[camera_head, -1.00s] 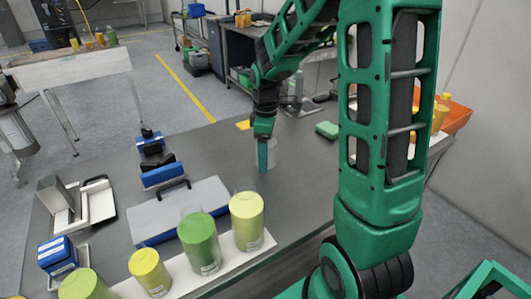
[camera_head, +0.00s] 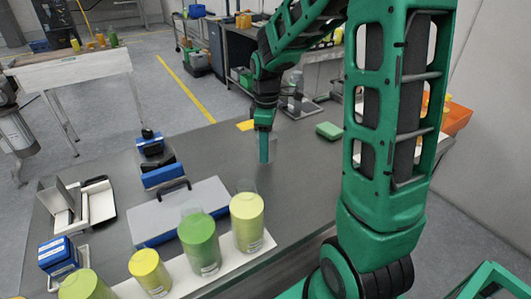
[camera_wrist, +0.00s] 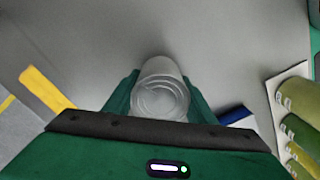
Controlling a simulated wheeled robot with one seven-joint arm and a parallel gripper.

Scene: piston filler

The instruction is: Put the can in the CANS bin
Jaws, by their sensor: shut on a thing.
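A clear, greyish cylinder, the can (camera_wrist: 162,92), is between the fingers of my gripper (camera_wrist: 160,98) in the wrist view. Its round end faces the camera. In the head view my gripper (camera_head: 265,147) is shut on the can (camera_head: 272,150) over the grey table. One finger partly hides the can there. I cannot tell whether its bottom touches the table. An orange bin (camera_head: 459,117) shows at the right, partly behind my arm. I see no readable CANS label.
Yellow and green containers (camera_head: 200,243) stand on a white strip at the table's front edge. Blue items (camera_head: 160,172) and a green block (camera_head: 328,130) are on the table (camera_head: 225,160).

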